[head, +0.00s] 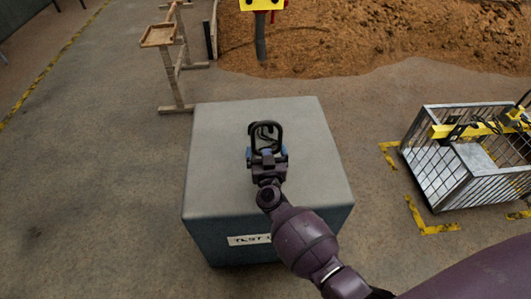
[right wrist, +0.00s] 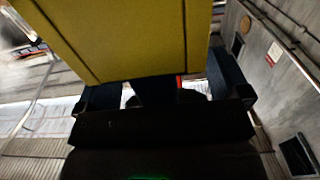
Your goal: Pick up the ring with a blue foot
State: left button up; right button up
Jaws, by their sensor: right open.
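My right gripper (head: 267,154) is over the top of the grey block (head: 225,130), with its two bluish fingers apart. A dark, rounded upright loop (head: 279,132) shows at the front of the gripper. I cannot tell whether it is the ring or part of my gripper, and no blue foot can be made out. In the right wrist view the fingers (right wrist: 164,88) stand apart, with a large yellow panel (right wrist: 125,40) behind them. No ring can be made out there. My left gripper is not in view.
A wire cage cart (head: 470,190) with yellow parts stands at the right. A wooden stand (head: 172,65) is at the upper left. A brown grain heap (head: 380,35) fills the back. The floor left of the block is clear.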

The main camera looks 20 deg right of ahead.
jog(key=shift+w+d+r, duration=0.1)
jog(key=shift+w, duration=0.3)
jog(key=c, duration=1.1)
jog(key=shift+w+r, duration=0.1)
grip_shut()
jog(key=shift+r, duration=0.15)
